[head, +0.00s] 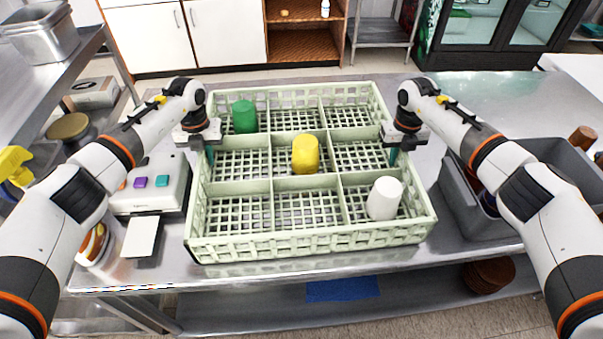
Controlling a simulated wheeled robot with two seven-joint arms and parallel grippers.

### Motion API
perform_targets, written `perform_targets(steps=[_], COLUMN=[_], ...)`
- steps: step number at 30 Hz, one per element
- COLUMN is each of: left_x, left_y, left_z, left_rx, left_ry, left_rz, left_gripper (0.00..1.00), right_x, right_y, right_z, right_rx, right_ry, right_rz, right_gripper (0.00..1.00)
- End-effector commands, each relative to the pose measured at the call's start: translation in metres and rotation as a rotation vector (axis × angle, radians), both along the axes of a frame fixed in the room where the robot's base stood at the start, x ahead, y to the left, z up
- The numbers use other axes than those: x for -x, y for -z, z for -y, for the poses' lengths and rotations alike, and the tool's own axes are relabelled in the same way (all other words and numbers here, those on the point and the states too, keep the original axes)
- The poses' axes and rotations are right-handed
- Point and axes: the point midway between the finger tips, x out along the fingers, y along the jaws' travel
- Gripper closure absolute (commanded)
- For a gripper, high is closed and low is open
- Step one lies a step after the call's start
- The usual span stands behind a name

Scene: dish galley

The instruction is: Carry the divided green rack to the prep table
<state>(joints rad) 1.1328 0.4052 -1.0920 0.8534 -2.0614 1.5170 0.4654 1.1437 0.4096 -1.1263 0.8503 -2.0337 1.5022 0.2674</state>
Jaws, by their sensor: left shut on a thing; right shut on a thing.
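The divided green rack (310,238) is pale green with a grid of compartments. It is on or just above the steel table (475,100); I cannot tell which. A green cup (244,117) is in its back left compartment, a yellow cup (305,154) in the centre one and a white cup (384,198) in the front right one. My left gripper (209,152) is shut on the rack's left wall. My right gripper (394,153) is shut on its right wall. The fingertips are partly hidden by the walls.
A machine with coloured buttons (158,184) stands close to the rack's left side. A grey bin (460,205) stands close on the right, with things in it. A jar (95,245) is at the front left. The steel surface behind right is clear.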

Motion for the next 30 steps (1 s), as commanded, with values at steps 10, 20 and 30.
perform_targets(steps=[10, 20, 30], left_x=[0.0, -0.001, 0.0], left_y=[0.006, -0.004, -0.073], left_z=[-0.001, 0.0, -0.001], left_rx=[-0.001, 0.001, -0.001], left_ry=[-0.001, 0.0, 0.001], left_rz=[0.0, 0.003, 0.005], left_gripper=[0.67, 0.67, 0.67], right_x=[0.0, 0.0, 0.0], right_y=[0.006, 0.006, 0.006], right_z=[0.001, 0.0, 0.0], right_rx=[0.001, 0.0, 0.0], right_ry=[0.001, 0.0, 0.0], right_rz=[0.0, 0.0, 0.0], right_gripper=[0.67, 0.67, 0.67])
